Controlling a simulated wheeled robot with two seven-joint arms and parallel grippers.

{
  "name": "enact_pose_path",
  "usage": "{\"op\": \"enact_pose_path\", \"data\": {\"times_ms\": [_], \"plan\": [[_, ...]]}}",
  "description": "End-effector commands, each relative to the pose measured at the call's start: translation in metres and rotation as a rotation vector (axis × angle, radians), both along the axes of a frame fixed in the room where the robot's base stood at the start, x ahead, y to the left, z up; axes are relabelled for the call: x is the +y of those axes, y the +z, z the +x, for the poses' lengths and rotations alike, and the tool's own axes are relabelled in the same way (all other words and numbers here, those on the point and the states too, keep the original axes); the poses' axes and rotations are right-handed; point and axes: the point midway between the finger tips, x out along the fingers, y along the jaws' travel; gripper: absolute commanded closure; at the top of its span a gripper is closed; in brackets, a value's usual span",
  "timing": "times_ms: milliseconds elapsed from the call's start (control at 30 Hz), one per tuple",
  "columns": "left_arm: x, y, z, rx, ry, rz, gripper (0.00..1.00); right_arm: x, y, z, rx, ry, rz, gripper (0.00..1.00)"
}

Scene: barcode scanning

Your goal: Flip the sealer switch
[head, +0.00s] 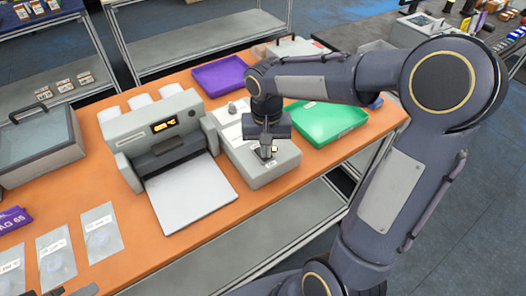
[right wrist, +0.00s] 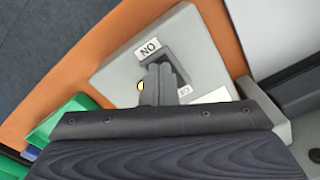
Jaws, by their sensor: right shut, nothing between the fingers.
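The grey sealer box (head: 258,175) stands on the orange table beside a larger grey machine with a lit display. In the right wrist view, its top (right wrist: 200,50) carries a dark switch (right wrist: 181,68) with an ON label (right wrist: 149,47) on one side and a partly hidden label on the other. My right gripper (head: 267,152) is shut and empty, pointing down over the switch. Its fingers (right wrist: 161,80) cover part of the switch; I cannot tell whether they touch it. My left gripper is not clearly visible.
The display machine (head: 165,132) and its white plate (head: 192,192) are left of the box. A green tray (head: 330,122) is to the right, a purple tray (head: 222,73) behind. Clear packets (head: 100,232) lie at the front left.

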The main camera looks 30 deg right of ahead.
Motion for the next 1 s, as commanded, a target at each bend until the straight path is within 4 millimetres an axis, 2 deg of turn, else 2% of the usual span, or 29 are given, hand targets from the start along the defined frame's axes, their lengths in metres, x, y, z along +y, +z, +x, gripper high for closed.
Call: {"op": "enact_pose_path", "data": {"times_ms": [167,1000], "plan": [[0.000,0.006,0.000,0.000,0.000,0.000,0.64,0.000,0.006,0.000,-0.001,0.000,0.000,1.00],[0.000,0.058,0.000,0.000,0.000,0.000,0.64,0.000,0.071,0.000,-0.001,0.000,0.000,1.00]]}}
